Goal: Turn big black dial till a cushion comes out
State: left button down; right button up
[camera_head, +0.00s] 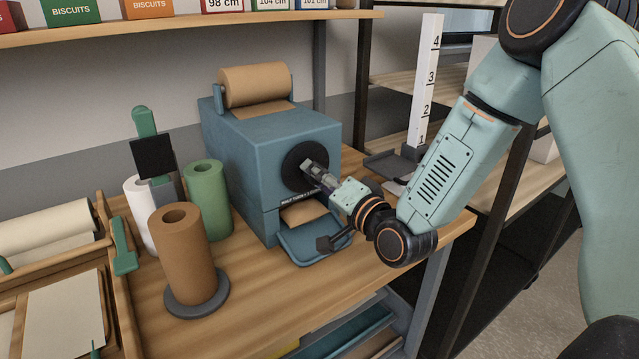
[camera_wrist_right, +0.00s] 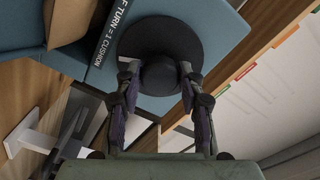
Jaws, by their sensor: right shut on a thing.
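The blue machine (camera_head: 255,150) stands on the wooden bench with a brown paper roll (camera_head: 254,84) on top. Its big black dial (camera_head: 300,167) is on the front face; the dial also shows in the right wrist view (camera_wrist_right: 160,42). My right gripper (camera_head: 312,168) is at the dial, its fingers shut on the dial's central knob (camera_wrist_right: 159,77). A label beside the dial mentions a turn and one cushion. Brown paper (camera_head: 304,212) shows in the slot below the dial, above a blue tray (camera_head: 312,250). My left gripper is not in view.
A brown roll (camera_head: 183,255) on a round base, a green roll (camera_head: 207,200) and a white roll (camera_head: 138,210) stand left of the machine. A numbered white post (camera_head: 425,85) is behind my right arm. The bench front is mostly clear.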

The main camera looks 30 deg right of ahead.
jog(key=shift+m+b, duration=1.5)
jog(key=shift+m, duration=2.6)
jog(key=o, duration=1.2)
jog(key=shift+s+d, duration=0.15)
jog(key=shift+s, duration=1.1)
jog(key=shift+s+d, duration=0.2)
jog(key=shift+s, duration=1)
jog(key=shift+s+d, duration=0.15)
jog(key=shift+s, duration=1.1)
